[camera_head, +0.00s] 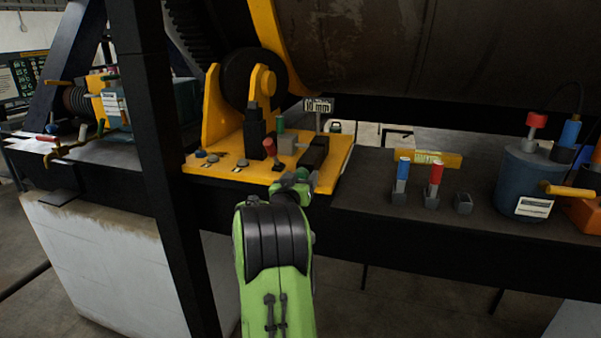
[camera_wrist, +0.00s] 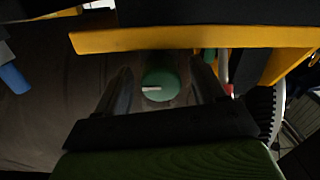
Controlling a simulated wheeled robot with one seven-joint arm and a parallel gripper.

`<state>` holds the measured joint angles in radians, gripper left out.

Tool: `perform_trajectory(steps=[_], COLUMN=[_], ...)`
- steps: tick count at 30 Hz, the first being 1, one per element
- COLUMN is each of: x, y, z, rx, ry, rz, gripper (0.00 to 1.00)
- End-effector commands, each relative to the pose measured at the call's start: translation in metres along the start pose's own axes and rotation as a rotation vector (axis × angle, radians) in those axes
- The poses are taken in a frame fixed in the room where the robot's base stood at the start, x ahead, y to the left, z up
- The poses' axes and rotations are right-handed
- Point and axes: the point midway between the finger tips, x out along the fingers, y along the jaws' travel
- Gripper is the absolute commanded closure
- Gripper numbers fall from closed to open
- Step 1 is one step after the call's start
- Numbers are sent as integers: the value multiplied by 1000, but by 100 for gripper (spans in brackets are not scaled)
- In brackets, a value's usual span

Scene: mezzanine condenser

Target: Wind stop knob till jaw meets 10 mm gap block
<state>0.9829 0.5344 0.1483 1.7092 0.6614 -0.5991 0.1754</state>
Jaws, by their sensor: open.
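A round green knob (camera_wrist: 160,84) with a white pointer mark shows in the wrist view. My gripper (camera_wrist: 161,68) is open, one finger on each side of the knob; I cannot tell whether either finger touches it. In the head view my arm hides most of the gripper near the front edge of the yellow base plate (camera_head: 232,174). On that plate a small grey block (camera_head: 287,143), likely the gap block, sits left of a dark block (camera_head: 313,153), which may be the jaw. The gap between them is too small to judge.
A "10 mm" sign (camera_head: 318,104) stands behind the plate. A red-topped lever (camera_head: 268,147) and a yellow roller bracket (camera_head: 214,112) are close by. A dark post (camera_head: 160,150) stands left. Blue and red handled tools (camera_head: 435,178) and a blue pot (camera_head: 527,182) are right on the bench.

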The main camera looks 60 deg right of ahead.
Motion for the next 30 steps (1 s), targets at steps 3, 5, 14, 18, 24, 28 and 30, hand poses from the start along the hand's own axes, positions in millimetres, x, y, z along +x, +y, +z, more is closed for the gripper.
perform_trajectory(steps=[3,5,14,18,24,28,30], x=[6,7,6,6,6,7,6], y=[0,0,0,0,0,-1,-1], z=[0,0,1,1,2,6,7], rx=[1,0,0,-1,11,78,137], ry=[0,0,-1,-1,1,6,10], rz=[0,0,0,0,0,2,1], gripper=[30,30,53,75,86,86,86])
